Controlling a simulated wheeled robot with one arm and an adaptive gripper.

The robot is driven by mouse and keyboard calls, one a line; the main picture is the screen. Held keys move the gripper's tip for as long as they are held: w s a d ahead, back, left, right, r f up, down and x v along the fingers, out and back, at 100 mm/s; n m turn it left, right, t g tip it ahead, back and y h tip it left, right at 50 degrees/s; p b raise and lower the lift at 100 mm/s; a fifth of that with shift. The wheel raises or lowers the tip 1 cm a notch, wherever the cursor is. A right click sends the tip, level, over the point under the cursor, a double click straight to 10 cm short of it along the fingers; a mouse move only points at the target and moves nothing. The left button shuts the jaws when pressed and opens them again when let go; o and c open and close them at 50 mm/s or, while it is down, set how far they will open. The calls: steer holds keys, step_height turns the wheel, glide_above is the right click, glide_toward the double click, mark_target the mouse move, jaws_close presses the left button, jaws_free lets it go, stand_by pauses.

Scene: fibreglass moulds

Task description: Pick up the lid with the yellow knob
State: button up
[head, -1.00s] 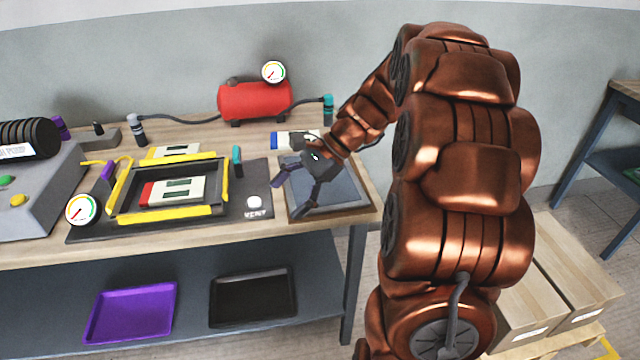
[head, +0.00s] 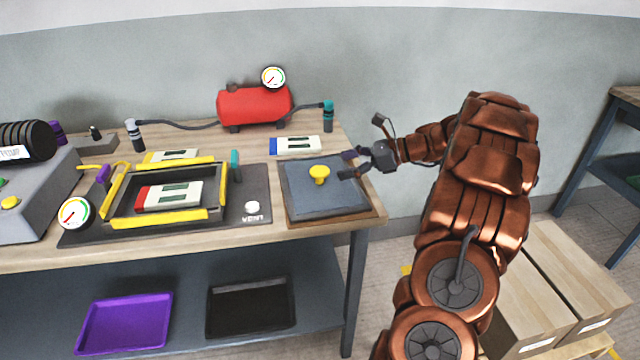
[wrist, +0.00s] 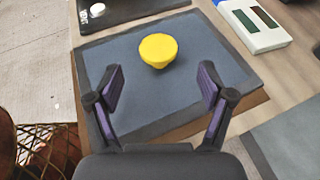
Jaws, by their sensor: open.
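The lid (head: 300,203) is a flat blue-grey square panel with a dark rim, lying at the right end of the workbench on a brown board. Its yellow knob (head: 319,174) stands up near the middle. In the wrist view the knob (wrist: 158,50) is ahead of my fingers, a little left of centre between them, and the lid (wrist: 110,60) spreads beneath it. My gripper (head: 345,164) is open and empty at the lid's right side, its fingers pointing left toward the knob, not touching it. In the wrist view my gripper's two purple-padded fingers (wrist: 160,88) are wide apart.
A black mould base with a yellow-edged frame (head: 217,190) is left of the lid. A white-and-blue device (head: 296,146) lies behind the lid. A red tank (head: 254,105) with a gauge stands at the back. Purple and black trays (head: 250,306) sit on the shelf below.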

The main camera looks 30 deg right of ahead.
mark_target(320, 170)
steer(key=shift+x, duration=2.7)
steer(key=shift+s, duration=0.1)
jaws_close()
steer(key=shift+r, duration=0.1)
